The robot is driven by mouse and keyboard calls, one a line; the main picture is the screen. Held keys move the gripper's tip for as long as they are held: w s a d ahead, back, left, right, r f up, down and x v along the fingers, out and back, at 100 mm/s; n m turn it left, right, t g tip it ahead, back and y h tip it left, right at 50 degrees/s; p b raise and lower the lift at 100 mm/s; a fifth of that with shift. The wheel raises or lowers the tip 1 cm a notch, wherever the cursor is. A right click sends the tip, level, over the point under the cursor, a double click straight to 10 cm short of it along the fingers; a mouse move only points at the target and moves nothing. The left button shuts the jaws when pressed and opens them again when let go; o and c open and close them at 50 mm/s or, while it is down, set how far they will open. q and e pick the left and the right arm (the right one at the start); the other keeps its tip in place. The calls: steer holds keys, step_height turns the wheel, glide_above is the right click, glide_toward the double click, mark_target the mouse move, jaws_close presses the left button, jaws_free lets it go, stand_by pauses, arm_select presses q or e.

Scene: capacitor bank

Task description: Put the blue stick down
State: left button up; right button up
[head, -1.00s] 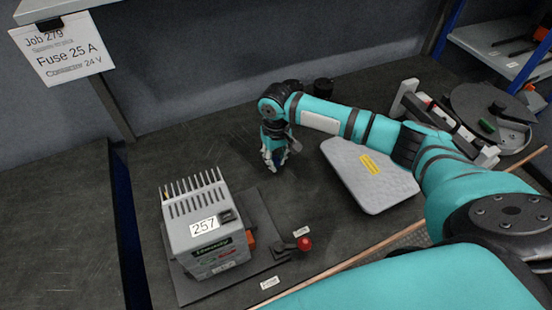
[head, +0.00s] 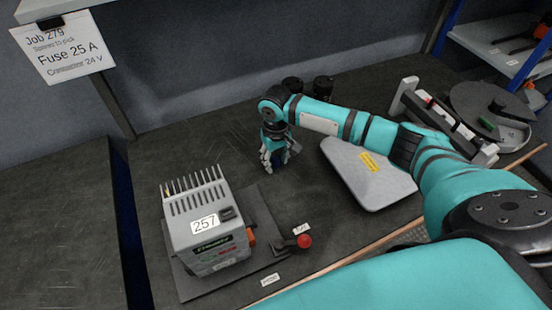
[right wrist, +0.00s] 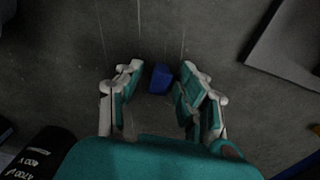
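The blue stick (right wrist: 160,79) shows in the right wrist view as a short dark-blue block between the fingers of my right gripper (right wrist: 162,76). A gap shows on each side of it, so the fingers look open around it and not pressed on it. In the head view my right gripper (head: 274,160) points down, low over the dark bench, with the stick mostly hidden by its fingers. I cannot tell for sure whether the stick's lower end touches the bench. My left gripper is in neither view.
A grey finned unit marked 257 (head: 208,240) stands on a plate at left, with a red-knobbed lever (head: 304,242) beside it. A grey flat box (head: 368,185) lies right of the gripper. Black cylinders (head: 323,88) stand behind. Bare bench lies left of the gripper.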

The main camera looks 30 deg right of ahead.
mark_target(276, 160)
steer(key=shift+r, duration=0.1)
steer(key=shift+r, duration=0.25)
step_height(276, 160, up, 13)
steer(key=shift+f, duration=0.2)
